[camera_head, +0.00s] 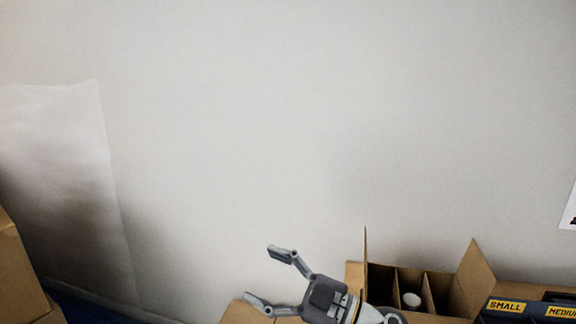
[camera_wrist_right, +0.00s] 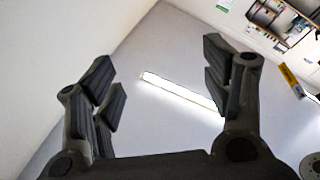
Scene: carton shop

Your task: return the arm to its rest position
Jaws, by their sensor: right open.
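My right gripper (camera_head: 262,274) is at the bottom middle of the head view, in front of the pale wall. Its two fingers are spread apart and point left, with nothing between them. In the right wrist view the open fingers of my right gripper (camera_wrist_right: 165,82) frame only the ceiling and a long bright lamp. My left gripper is in neither view.
An open carton (camera_head: 440,296) with dividers stands just right of my right gripper, a white-topped item (camera_head: 412,300) inside. A dark box labelled SMALL and MEDIUM (camera_head: 530,309) is at the lower right. Brown cartons (camera_head: 22,270) stand at the left edge. The wall area above is clear.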

